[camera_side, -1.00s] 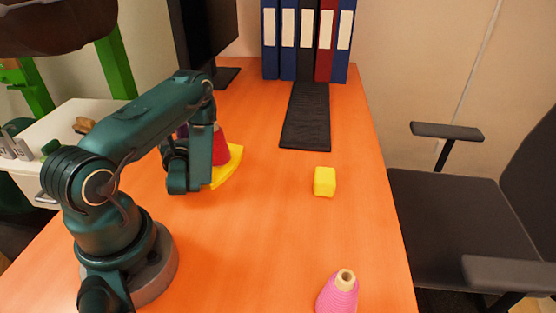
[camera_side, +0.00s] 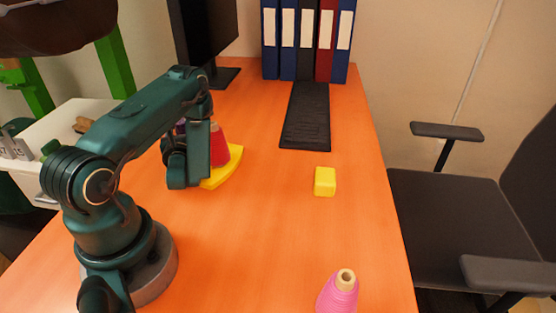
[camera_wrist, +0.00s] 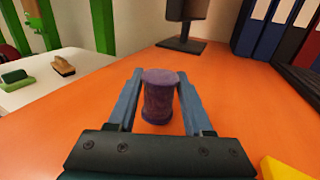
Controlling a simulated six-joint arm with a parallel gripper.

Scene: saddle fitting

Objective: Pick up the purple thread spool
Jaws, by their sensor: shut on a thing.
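The purple thread spool (camera_wrist: 159,98) stands upright between the two fingers of my gripper (camera_wrist: 160,92) in the wrist view. The gripper is shut on it, with a finger along each side. In the side view my gripper (camera_side: 186,165) hides most of the spool. Only a small purple patch (camera_side: 181,127) shows behind the arm. I cannot tell whether the spool's base touches the table.
A yellow tray (camera_side: 224,176) with a red cone spool (camera_side: 219,147) lies right beside my gripper. A yellow block (camera_side: 325,181) and a pink cone spool (camera_side: 338,294) stand farther right on the orange table. Binders (camera_side: 307,40) and a monitor stand (camera_side: 221,78) are at the back.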

